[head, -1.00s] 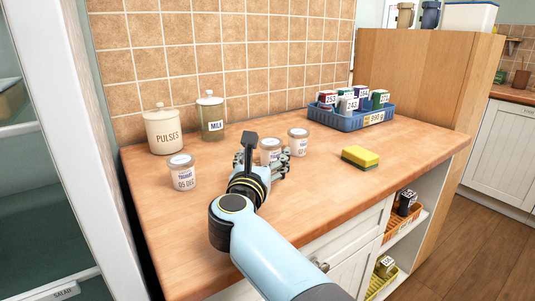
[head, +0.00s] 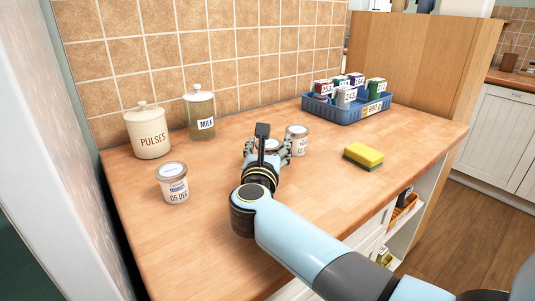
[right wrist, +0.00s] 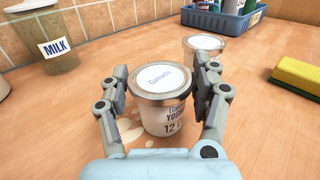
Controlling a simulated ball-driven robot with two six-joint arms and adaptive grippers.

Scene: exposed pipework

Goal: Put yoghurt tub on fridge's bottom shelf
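A yoghurt tub (right wrist: 163,105) with a pale lid and a label reading "12" stands upright on the wooden counter (head: 235,245). My right gripper (right wrist: 160,88) is around it, one finger on each side, and looks open, with a slim gap at the left finger. In the head view the gripper (head: 267,152) mostly hides this tub. A second tub (head: 297,140) stands just behind it to the right. A third tub (head: 173,183), marked 05 DEC, stands to the left. The fridge's white edge (head: 45,130) shows at far left; its shelves are out of view. My left gripper is out of view.
A pulses canister (head: 148,133) and a milk jar (head: 200,115) stand by the tiled wall. A blue crate (head: 345,116) of labelled items is at the back right. A yellow sponge (head: 363,155) lies right of the tubs. The front left counter is clear.

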